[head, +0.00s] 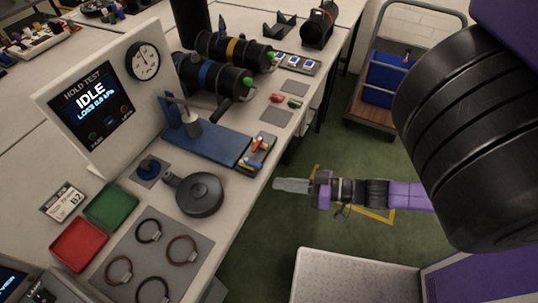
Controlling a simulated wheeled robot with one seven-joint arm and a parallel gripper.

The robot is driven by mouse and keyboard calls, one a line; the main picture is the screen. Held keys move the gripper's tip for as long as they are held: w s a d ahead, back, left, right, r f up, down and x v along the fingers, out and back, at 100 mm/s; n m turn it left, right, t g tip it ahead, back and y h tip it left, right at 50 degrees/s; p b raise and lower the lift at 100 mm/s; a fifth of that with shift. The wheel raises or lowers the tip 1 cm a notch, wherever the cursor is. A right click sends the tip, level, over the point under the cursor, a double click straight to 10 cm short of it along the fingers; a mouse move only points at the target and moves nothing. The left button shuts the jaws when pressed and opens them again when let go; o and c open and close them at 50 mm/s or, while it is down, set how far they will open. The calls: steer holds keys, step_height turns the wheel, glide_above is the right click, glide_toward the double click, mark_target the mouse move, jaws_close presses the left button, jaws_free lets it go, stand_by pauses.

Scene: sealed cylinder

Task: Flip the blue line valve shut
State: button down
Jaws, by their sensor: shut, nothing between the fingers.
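A small grey valve block (258,152) with red, yellow and blue coloured parts sits at the right front edge of the bench, at the end of the blue fixture base. The blue part (244,163) is at its near end; the parts are too small to tell how the blue lever is turned. My gripper (277,185) is shut and empty. It points left over the green floor, off the bench edge, to the right of and a little below the valve block in the picture, apart from it.
The blue fixture (210,140) with an upright post stands behind the block. A gauge panel reading IDLE (95,105) stands left. Black cylinders (225,78) lie at the back. A cart (375,110) stands beyond the clear floor.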

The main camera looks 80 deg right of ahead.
mark_target(253, 163)
steer(key=s+d+r+m+t+p, duration=0.1)
steer(key=s+d+m, duration=0.4)
steer(key=d+m, duration=0.5)
steer(key=shift+s+m+t+y, duration=0.3)
steer(key=shift+m+t, duration=0.1)
steer(key=shift+m, duration=1.5)
steer(key=w+p, duration=0.1)
steer(key=w, duration=0.4)
steer(key=w+p, duration=0.2)
steer(key=w, duration=0.3)
steer(key=shift+w+a+r, duration=0.2)
steer(key=shift+w+a+f+p, duration=0.15)
steer(key=shift+a+p, duration=0.15)
steer(key=shift+a, duration=0.6)
steer(key=shift+w+a+p, duration=0.15)
steer(key=shift+a+p, duration=0.1)
steer(key=shift+a, duration=0.65)
